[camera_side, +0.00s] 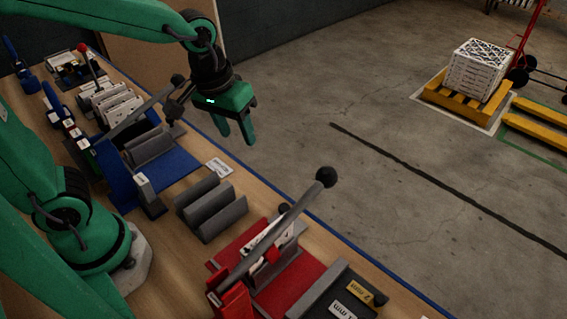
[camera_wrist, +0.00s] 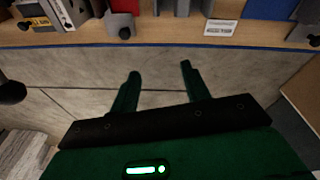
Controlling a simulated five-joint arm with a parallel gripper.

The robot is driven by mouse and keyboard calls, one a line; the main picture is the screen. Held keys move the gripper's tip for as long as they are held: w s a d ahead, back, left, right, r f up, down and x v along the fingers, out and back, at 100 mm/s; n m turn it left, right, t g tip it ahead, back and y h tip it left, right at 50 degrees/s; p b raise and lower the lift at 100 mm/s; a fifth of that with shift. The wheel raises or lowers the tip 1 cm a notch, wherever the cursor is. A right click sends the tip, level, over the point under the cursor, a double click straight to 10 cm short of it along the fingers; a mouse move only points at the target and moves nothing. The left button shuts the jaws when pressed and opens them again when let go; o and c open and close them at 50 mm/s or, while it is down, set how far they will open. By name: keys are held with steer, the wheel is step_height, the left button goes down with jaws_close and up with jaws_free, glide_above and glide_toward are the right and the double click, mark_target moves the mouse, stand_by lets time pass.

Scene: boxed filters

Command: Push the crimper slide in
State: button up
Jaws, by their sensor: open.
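Two lever fixtures stand on the bench, and no label readable here tells which is the crimper. One has a red base (camera_side: 292,284) and a long grey lever (camera_side: 283,218) rising to a black ball knob. The other has a blue base (camera_side: 178,166) and a similar tilted lever (camera_side: 142,113). How far any slide is in is unclear. My gripper (camera_side: 236,138) is open and empty, above and beyond the bench edge; its fingers (camera_wrist: 160,71) touch nothing.
A grey slotted holder (camera_side: 212,208) and a white label card (camera_side: 219,167) lie between the fixtures. A dark tray (camera_side: 337,292) with yellow and white labels stands at the near end. The raised levers are obstacles. Space over the floor (camera_side: 300,130) is clear.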

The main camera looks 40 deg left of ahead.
steer(key=n+g, duration=0.2)
glide_toward(284, 207)
steer(key=shift+w+d+f+y, duration=0.15)
steer(key=shift+d+f+y, duration=0.15)
steer(key=shift+f, duration=0.05)
steer(key=shift+f, duration=0.1)
steer(key=shift+f, duration=3.8)
jaws_close()
